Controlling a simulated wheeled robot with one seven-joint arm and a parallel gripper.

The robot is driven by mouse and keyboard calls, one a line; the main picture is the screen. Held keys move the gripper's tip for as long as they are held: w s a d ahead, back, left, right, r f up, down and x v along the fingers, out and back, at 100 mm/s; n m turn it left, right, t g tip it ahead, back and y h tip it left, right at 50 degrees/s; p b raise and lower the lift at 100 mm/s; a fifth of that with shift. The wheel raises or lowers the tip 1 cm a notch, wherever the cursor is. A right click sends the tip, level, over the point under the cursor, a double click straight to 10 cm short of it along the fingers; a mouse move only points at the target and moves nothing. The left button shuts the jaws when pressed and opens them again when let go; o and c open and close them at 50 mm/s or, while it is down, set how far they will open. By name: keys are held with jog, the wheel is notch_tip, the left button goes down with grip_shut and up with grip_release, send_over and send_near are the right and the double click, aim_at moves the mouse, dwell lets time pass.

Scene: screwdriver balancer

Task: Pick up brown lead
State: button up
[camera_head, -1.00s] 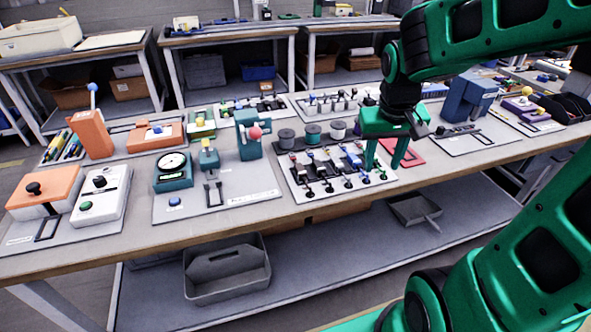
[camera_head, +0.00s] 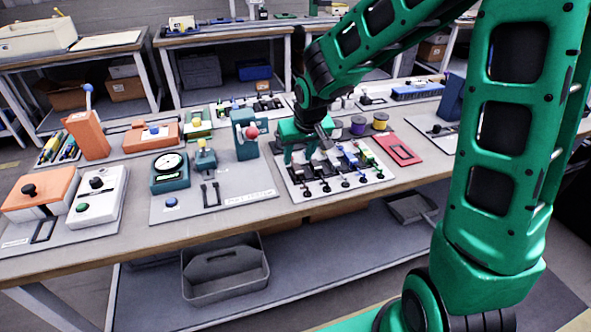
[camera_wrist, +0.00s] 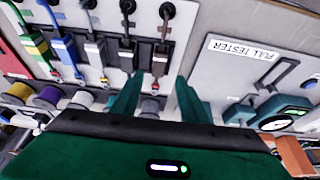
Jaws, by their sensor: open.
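My gripper (camera_head: 303,158) is open above the left end of the lead board (camera_head: 338,194). In the wrist view its two green fingers (camera_wrist: 159,82) point at the rightmost lead, a dark one with a reddish-brown band, which looks like the brown lead (camera_wrist: 160,62). That lead shows in the gap between the fingertips, with nothing gripped; I cannot tell how far above it the fingers are. In the head view my gripper partly hides the leftmost leads.
A purple spool (camera_head: 357,126) and a yellow spool (camera_head: 380,121) stand behind the board. A red frame (camera_head: 398,149) lies to its right. The tester panel (camera_head: 225,192) and a teal device with a red knob (camera_head: 246,137) stand to the left, close to my gripper.

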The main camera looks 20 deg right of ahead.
aim_at(297, 166)
jog(key=shift+x, duration=2.7)
jog(key=shift+d, duration=0.15)
grip_shut()
